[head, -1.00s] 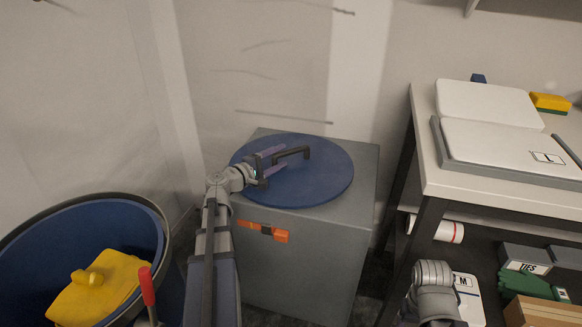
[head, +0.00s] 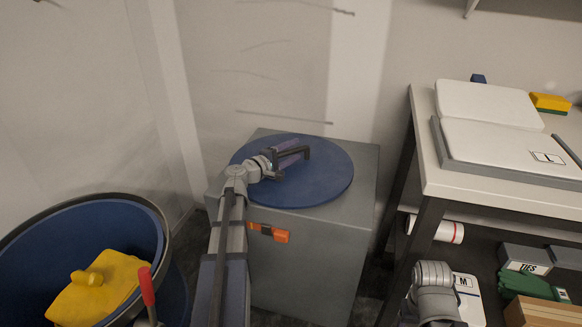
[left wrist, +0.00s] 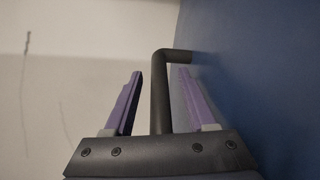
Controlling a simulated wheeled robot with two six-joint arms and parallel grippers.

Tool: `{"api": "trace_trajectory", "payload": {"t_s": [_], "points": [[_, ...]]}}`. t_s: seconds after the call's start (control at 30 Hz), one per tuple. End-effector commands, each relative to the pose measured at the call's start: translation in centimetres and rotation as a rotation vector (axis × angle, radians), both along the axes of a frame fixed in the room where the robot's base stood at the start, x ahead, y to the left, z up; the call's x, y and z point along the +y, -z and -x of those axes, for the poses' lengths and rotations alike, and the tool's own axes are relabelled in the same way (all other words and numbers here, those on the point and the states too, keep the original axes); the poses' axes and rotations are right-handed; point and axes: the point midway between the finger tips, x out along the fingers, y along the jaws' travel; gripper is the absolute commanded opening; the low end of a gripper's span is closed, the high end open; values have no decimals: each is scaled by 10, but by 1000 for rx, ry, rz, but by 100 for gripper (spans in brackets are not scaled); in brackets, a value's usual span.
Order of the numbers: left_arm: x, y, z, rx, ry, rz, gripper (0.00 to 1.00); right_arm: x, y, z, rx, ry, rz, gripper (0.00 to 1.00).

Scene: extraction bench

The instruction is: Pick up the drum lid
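The drum lid (head: 325,182) is a round blue disc lying flat on top of a grey cabinet in the head view. A dark bar handle (head: 306,151) stands up from it. My left gripper (head: 298,153) is at the handle. In the left wrist view its purple fingers (left wrist: 158,95) are spread apart, with the handle (left wrist: 160,88) between them and a gap showing on the left side. The blue lid surface (left wrist: 260,80) fills the right of that view. The right gripper is not visible; only part of my right arm shows at the lower right.
The grey cabinet (head: 310,245) carries an orange item (head: 268,232) on its front. An open blue drum (head: 120,225) with a yellow thing (head: 100,290) inside stands at left. A bench (head: 470,199) with white cases stands at right. Walls rise close behind the cabinet.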

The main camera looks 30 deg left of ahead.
Motion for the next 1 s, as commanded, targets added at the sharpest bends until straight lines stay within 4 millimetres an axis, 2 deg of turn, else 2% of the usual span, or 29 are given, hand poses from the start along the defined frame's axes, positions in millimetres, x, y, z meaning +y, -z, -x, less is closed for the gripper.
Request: {"api": "trace_trajectory", "payload": {"t_s": [0.07, 0.47, 1.0], "points": [[0, 0, 0, 0, 0, 0, 46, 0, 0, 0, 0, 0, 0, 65], [0, 0, 0, 0, 0, 0, 1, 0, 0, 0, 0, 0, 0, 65], [0, 0, 0, 0, 0, 0, 0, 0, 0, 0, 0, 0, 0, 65]]}}
